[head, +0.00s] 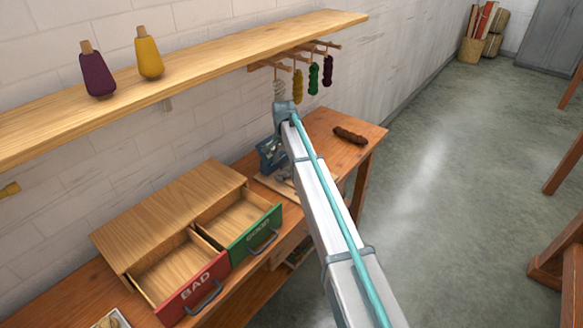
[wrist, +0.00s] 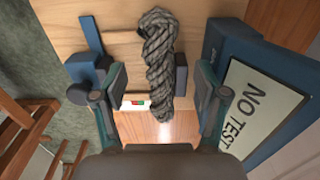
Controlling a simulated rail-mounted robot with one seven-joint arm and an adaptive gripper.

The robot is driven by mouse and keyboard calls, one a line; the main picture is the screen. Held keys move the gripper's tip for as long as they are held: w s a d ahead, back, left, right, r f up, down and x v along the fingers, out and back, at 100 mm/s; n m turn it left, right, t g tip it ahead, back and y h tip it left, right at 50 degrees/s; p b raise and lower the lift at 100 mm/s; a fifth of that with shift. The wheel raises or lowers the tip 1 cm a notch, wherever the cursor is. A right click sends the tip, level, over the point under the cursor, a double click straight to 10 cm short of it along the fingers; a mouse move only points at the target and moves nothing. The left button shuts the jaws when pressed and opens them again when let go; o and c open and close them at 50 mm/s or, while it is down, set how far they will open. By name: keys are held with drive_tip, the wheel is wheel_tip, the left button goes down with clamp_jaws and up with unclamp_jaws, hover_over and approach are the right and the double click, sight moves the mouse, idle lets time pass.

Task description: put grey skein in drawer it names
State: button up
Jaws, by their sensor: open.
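The grey skein (wrist: 160,65), a twisted dark-grey hank, is in the wrist view over a pale wooden board (wrist: 100,15). My gripper (wrist: 161,95) is open, with one finger on either side of the skein's lower part and gaps between. Beside it is a blue tester (wrist: 215,50) whose panel (wrist: 262,108) reads "NO TEST". The tester also shows in the head view (head: 270,153), partly behind my arm. Two drawers stand open and look empty: a red one marked BAD (head: 192,290) and a green one marked GOOD (head: 255,236).
A brown skein (head: 350,135) lies on the bench's right end. Several skeins hang from pegs under the shelf (head: 200,60), including a pale grey one (head: 279,90) and a green one (head: 313,78). Purple (head: 97,75) and yellow (head: 149,57) cones stand on the shelf.

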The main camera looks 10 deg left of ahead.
sight(284, 169)
wheel_tip(284, 169, down, 4)
drive_tip(key=shift+s+f+p, duration=0.15)
drive_tip(key=shift+f+p, duration=0.05)
drive_tip(key=shift+p, duration=0.5)
drive_tip(key=c, duration=1.3)
